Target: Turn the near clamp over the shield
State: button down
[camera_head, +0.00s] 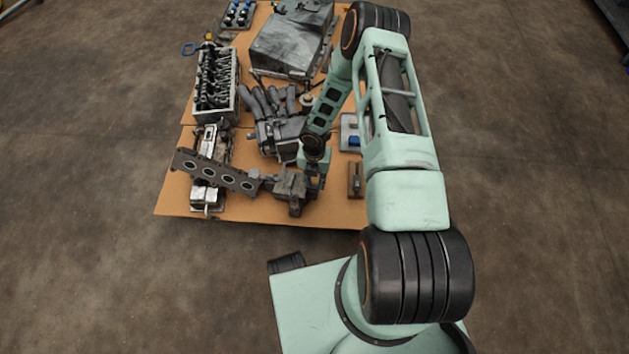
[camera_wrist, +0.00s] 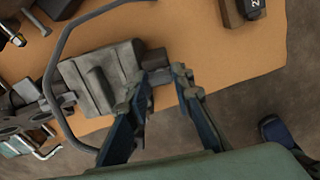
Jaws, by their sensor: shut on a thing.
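A dark flat plate with several round holes (camera_head: 215,172), which may be the shield, lies over silver metal parts (camera_head: 205,197) at the table's near left. It also shows at the left in the wrist view (camera_wrist: 22,124). A grey block with a raised ridge (camera_head: 292,185) sits by the plate's right end; it also shows in the wrist view (camera_wrist: 92,80). A dark stub (camera_wrist: 155,62) sticks out of this block. My gripper (camera_wrist: 165,75) has its fingertips at either side of the stub, shut on it. I cannot tell which part is the near clamp.
A curved grey rod (camera_wrist: 62,45) arches around the block in the wrist view. A small brown block (camera_head: 355,180) stands to the right. An engine part with pipes (camera_head: 280,135), a cylinder head (camera_head: 216,85) and a large grey case (camera_head: 292,40) lie farther back. The table's near edge is close.

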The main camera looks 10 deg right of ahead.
jog(key=c, duration=1.7)
grip_release()
notch_tip(320, 180, up, 12)
jog(key=shift+r, duration=0.1)
